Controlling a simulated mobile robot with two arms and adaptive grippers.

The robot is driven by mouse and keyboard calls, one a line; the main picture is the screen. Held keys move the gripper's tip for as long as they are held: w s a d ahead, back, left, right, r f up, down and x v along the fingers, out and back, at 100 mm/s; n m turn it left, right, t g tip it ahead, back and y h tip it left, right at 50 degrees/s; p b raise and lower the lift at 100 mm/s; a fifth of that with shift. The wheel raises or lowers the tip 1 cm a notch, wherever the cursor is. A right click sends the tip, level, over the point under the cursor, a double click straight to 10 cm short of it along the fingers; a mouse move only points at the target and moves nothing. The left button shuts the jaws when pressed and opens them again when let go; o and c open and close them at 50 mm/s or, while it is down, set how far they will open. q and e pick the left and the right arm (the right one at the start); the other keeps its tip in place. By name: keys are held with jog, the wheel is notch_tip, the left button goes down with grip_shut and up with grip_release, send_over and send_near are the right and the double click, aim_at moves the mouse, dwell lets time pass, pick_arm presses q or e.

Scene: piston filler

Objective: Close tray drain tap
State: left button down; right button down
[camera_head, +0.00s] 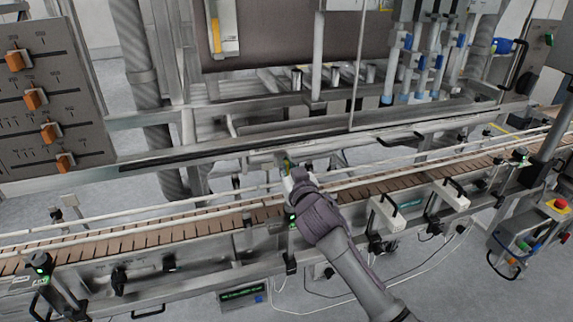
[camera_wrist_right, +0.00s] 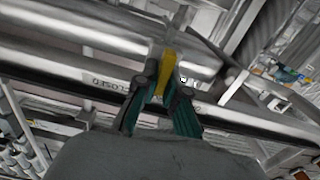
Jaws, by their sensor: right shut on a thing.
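The drain tap shows in the right wrist view as a yellow lever (camera_wrist_right: 167,68) in front of a metal pipe with printed lettering. My right gripper (camera_wrist_right: 164,88) is shut on this yellow lever, with a dark fingertip on each side of it. In the head view my right gripper (camera_head: 289,172) reaches over the conveyor to the underside of the machine frame. There it hides most of the tap. I cannot tell the tap's valve position for sure. My left gripper is in neither view.
The slatted brown conveyor (camera_head: 150,236) with its guide rails runs across beneath my right arm. A long steel frame beam (camera_head: 230,146) lies above and behind the gripper. A panel with orange sliders (camera_head: 45,90) stands at left. A red stop button (camera_head: 558,204) is at right.

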jog(key=n+p, duration=0.1)
jog(key=n, duration=0.3)
jog(key=shift+s+a, duration=0.1)
jog(key=shift+a, duration=0.1)
jog(key=n, duration=0.5)
jog(key=shift+a+f+p, duration=0.2)
jog(key=shift+p, duration=0.2)
jog(key=n, duration=0.4)
jog(key=shift+a+f+p, duration=0.1)
jog(key=shift+f+p, duration=0.1)
jog(key=shift+p, duration=0.2)
jog(key=shift+s+f+n+p, duration=0.1)
jog(key=shift+f+n+p, duration=0.1)
jog(key=shift+n, duration=0.9)
jog(key=shift+f+n+p, duration=0.1)
jog(key=shift+n+p, duration=0.05)
jog(key=shift+n, duration=0.95)
jog(key=c, duration=1.2)
grip_release()
jog(key=shift+c, duration=0.2)
